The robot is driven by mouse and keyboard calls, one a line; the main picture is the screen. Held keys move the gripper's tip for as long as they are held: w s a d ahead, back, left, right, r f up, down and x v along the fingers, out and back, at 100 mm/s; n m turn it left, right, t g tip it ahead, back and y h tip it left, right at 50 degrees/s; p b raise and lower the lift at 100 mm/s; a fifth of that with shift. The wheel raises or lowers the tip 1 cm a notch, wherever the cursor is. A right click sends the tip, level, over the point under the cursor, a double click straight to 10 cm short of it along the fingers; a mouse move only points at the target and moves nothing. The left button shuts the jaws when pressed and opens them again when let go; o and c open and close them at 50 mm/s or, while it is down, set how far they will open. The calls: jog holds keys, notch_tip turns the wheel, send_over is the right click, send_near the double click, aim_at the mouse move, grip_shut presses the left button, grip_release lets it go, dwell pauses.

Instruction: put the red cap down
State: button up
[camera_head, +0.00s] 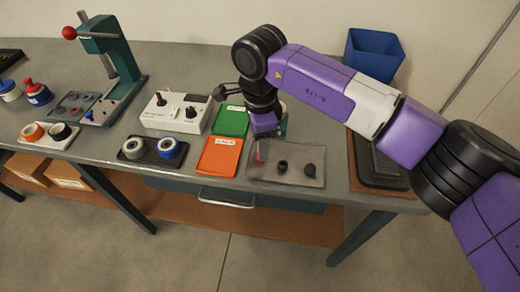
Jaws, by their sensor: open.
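A small red cap (261,152) shows at the left end of the grey tray (290,181) near the front of the bench. It is partly hidden by my gripper (264,136), which points down just above it. My gripper is open, but its fingers are small and dark in this view. I cannot tell whether the fingers still touch the cap. Two dark caps, one in the middle (282,165) and one to the right (309,170), stand on the same tray.
An orange tray (219,158) and a green tray (231,121) lie left of the grey tray. A white control box (176,113), a black tray with rings (151,160) and a green press (112,50) stand farther left. A blue bin (372,55) stands behind my arm.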

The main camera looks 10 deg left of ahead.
notch_tip(320, 180, up, 9)
jog(key=b, duration=0.1)
jog(key=shift+f, duration=0.1)
